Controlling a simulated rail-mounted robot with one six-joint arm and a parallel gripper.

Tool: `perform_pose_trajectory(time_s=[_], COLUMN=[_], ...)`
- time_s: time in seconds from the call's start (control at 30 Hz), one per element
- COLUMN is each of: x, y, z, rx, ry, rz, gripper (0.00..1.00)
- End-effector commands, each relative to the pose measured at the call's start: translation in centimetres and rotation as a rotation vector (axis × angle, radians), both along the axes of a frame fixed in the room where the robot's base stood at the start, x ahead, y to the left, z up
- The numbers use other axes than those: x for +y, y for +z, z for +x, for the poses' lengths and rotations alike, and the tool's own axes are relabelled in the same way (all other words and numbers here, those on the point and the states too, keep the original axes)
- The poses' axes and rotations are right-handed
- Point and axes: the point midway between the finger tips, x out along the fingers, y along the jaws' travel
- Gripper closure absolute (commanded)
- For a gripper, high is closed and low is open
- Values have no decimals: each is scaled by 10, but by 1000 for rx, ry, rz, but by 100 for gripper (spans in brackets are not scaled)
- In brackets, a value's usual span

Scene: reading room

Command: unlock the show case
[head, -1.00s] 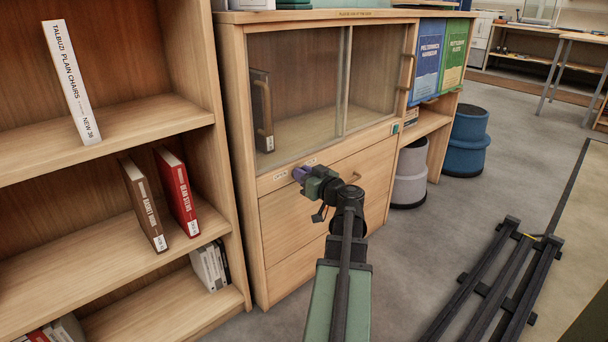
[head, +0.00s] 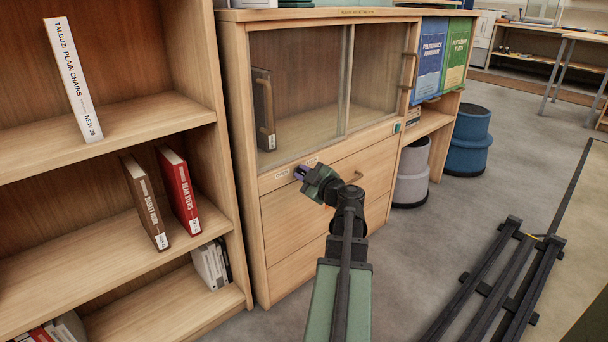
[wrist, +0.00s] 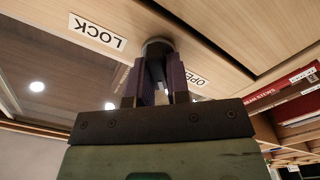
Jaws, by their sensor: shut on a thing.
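The show case (head: 238,100) is a wooden cabinet with sliding glass panes and drawers below. In the wrist view, a dark round lock knob (wrist: 157,47) sits on its front rail between a LOCK label (wrist: 97,30) and an OPEN label (wrist: 185,78). My gripper (head: 300,173) is at this rail, below the left pane. Its purple fingers (wrist: 158,80) are shut on the knob, one on each side. The fingers hide much of the knob, so I cannot tell which way it is turned. The left pane (head: 293,85) covers its half of the opening.
A dark book (head: 262,105) stands inside the case, behind a wooden pull handle. An open bookshelf (head: 105,130) with several books is at the left. Blue and grey stools (head: 468,140) stand at the right. The floor there is clear up to my rail.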

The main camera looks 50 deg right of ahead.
Motion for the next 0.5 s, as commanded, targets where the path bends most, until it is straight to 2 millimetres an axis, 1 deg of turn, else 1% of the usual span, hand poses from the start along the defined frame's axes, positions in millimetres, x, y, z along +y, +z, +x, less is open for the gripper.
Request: perform_pose_trajectory(time_s=[0.2,0.5], x=[1,1], y=[-1,-1], z=[-1,-1], rx=[11,13], ry=[0,0], rz=[-46,-52], gripper=[100,100])
